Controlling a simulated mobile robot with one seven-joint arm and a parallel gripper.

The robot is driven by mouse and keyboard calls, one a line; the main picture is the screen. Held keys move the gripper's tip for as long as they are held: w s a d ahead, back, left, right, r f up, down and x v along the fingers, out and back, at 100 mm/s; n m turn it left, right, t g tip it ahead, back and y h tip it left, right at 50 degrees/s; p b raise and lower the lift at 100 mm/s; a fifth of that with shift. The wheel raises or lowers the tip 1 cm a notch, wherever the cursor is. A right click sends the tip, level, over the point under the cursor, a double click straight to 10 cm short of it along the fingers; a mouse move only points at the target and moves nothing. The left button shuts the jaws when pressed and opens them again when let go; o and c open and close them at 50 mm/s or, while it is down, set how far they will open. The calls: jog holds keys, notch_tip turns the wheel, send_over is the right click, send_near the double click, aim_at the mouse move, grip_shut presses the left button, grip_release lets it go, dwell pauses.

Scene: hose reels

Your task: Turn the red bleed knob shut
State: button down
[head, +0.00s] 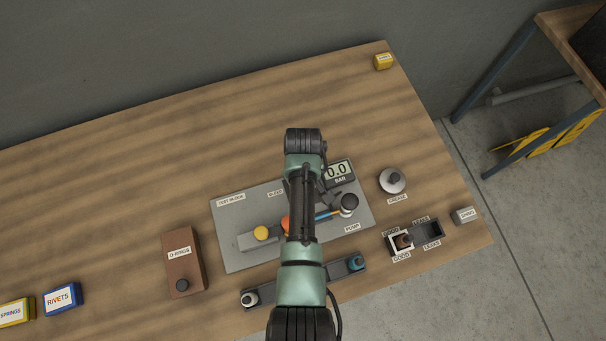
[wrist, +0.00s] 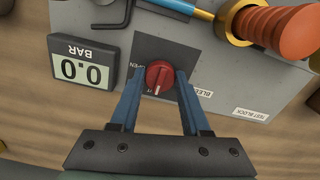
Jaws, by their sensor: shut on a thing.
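The red bleed knob (wrist: 159,77) sits on a dark square plate on the grey test block (wrist: 240,75) in the wrist view. A white line marks its face, and part of the word "OPEN" shows to its left. My gripper (wrist: 160,88) has its blue fingers on both sides of the knob and is shut on it. The gauge (wrist: 83,65) beside it reads 0.0 BAR. In the head view my arm covers the knob; the test block (head: 232,225) and the gauge (head: 338,171) show around the arm.
An orange-red ribbed part (wrist: 280,28) and a blue rod (wrist: 180,6) lie close to the knob. In the head view a grease pot (head: 392,180), a brown O-rings box (head: 182,262) and a dark tray (head: 345,268) stand around the block. The table's back left is clear.

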jog(key=shift+w, duration=0.1)
dwell(0.4)
jog(key=shift+c, duration=1.9)
grip_release()
notch_tip(320, 180, up, 13)
jog(key=b, duration=0.1)
